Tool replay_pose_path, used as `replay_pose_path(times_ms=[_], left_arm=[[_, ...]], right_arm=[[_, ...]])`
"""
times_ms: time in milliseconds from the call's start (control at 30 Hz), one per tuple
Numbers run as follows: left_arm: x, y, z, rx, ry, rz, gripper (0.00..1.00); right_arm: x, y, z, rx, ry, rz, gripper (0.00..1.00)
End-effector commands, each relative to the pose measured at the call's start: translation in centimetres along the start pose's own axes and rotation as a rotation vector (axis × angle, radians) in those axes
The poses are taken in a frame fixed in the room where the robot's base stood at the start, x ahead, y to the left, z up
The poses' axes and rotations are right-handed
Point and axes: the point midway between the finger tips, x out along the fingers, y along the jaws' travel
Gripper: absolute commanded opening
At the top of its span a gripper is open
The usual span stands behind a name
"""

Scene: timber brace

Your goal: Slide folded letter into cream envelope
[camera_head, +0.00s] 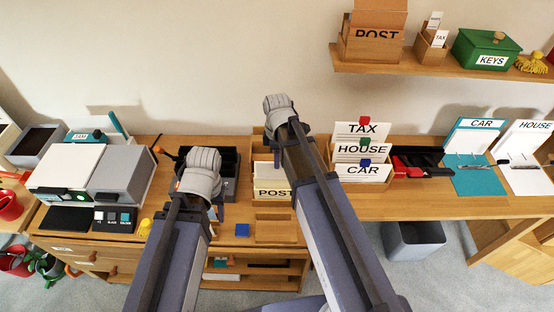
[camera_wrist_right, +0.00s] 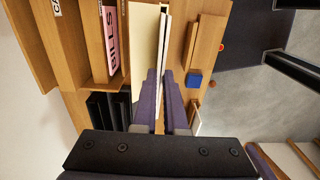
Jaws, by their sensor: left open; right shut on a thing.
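My right gripper (camera_wrist_right: 163,74) is shut on a thin white piece seen nearly edge-on, which looks like the folded letter (camera_wrist_right: 165,35). The cream envelope (camera_wrist_right: 144,40) seems to be the broad cream panel just left of it; I cannot tell whether the letter is inside or beside it. In the head view, cream paper (camera_head: 270,183) stands in the wooden POST holder (camera_head: 273,194), beside my right arm, whose hand (camera_head: 283,108) hides part of the area. My left gripper (camera_head: 202,178) is open over the desk left of the holder; its fingertips are mostly hidden.
TAX, HOUSE and CAR cards (camera_head: 361,151) stand right of my right arm. A grey machine (camera_head: 120,176) is at the left. A blue block (camera_head: 242,230) lies near the front edge, also in the right wrist view (camera_wrist_right: 194,79). A grey bin (camera_head: 416,238) stands below the desk.

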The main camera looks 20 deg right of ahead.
Motion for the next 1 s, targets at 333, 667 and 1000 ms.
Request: replay_pose_path(times_ms=[333,667,1000], left_arm=[[3.7,0.3,-0.2,-0.001,0.000,0.000,0.50],[4.3,0.4,-0.2,-0.001,0.000,0.000,0.50],[4.3,0.4,-0.2,-0.001,0.000,0.000,0.50]], right_arm=[[3.7,0.0,0.0,0.000,0.000,0.000,0.00],[4.3,0.0,0.0,0.000,0.000,0.000,0.00],[4.3,0.0,0.0,0.000,0.000,0.000,0.00]])
